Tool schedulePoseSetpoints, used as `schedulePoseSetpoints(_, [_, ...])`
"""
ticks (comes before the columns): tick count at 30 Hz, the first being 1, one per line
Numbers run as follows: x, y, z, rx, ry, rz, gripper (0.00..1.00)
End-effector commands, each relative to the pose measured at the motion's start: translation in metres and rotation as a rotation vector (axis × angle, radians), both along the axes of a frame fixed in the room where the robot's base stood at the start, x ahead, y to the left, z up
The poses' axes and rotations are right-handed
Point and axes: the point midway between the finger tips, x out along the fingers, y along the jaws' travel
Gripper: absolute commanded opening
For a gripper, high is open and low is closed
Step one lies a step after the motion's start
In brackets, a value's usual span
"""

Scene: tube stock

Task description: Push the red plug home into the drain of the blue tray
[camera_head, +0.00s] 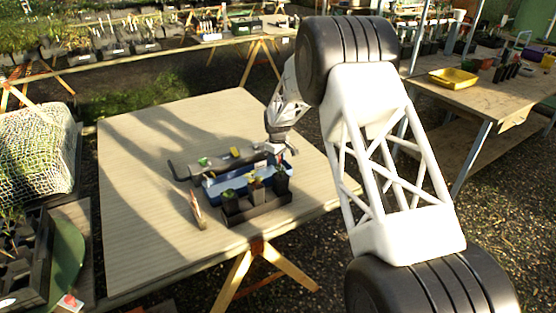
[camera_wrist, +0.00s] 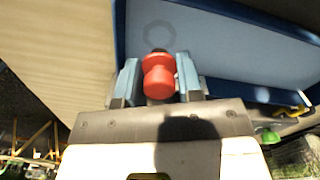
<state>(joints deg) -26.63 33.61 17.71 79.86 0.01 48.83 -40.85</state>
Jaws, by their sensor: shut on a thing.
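In the wrist view the red plug (camera_wrist: 158,77) sits between the two fingers of my gripper (camera_wrist: 158,84), which are shut on it. The blue tray (camera_wrist: 240,45) fills the top of that view, and a faint grey ring (camera_wrist: 174,24) shows on its floor just beyond the plug, apparently the drain. I cannot tell whether the plug touches the tray floor. In the head view the blue tray (camera_head: 214,186) lies on the table, and my gripper (camera_head: 281,146) is over its right end. The plug cannot be made out there.
Several small potted plants in a dark holder (camera_head: 262,214) stand along the tray's near side. A grey bar-shaped object (camera_head: 222,165) with small green and yellow items lies behind the tray. The left part of the wooden table (camera_head: 140,200) is clear.

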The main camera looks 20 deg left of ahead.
Motion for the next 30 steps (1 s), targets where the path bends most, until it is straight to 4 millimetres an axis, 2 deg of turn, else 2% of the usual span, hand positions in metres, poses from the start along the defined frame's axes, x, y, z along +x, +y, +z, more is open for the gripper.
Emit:
schedulePoseSetpoints(14, [0.0, 0.0, -0.004, 0.0, 0.0, 0.001, 0.06])
schedulePoseSetpoints(30, [0.0, 0.0, -0.021, 0.0, 0.0, 0.001, 0.06])
